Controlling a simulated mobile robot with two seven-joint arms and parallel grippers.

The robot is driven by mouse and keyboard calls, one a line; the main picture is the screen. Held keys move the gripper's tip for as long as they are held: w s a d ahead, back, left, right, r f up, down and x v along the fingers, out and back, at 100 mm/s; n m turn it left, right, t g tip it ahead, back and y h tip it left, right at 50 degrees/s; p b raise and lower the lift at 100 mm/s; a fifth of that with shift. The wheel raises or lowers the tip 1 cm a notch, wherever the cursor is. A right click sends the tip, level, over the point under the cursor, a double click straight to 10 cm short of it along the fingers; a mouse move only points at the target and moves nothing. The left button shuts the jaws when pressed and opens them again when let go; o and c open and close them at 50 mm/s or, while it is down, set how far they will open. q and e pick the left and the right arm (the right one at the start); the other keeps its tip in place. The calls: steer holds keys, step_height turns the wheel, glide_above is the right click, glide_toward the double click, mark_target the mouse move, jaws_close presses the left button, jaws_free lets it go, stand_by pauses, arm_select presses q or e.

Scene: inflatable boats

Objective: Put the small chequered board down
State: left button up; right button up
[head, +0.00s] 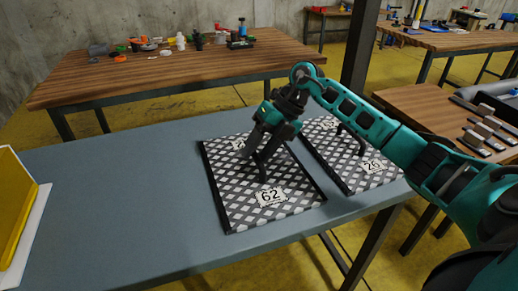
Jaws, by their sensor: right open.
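A small chequered board (240,196) with a dark edge and the number 62 lies on the blue-grey table (110,195). A second chequered board (335,165), numbered 26, lies to its right, partly behind my arm. My right gripper (259,165) is over the middle of the board numbered 62, pointing down, with its jaws open. A dark handle-like part shows on the board at the fingers; whether they touch it I cannot tell. My left gripper is out of view.
A yellow panel on a white base (12,225) stands at the table's left edge. A wooden bench (170,70) with small tools stands behind, and another wooden table (425,105) with grey blocks is at the right.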

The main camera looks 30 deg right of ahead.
steer(key=shift+r, duration=0.1)
steer(key=p+v, duration=0.1)
steer(key=v, duration=1.1)
steer(key=shift+p, duration=0.35)
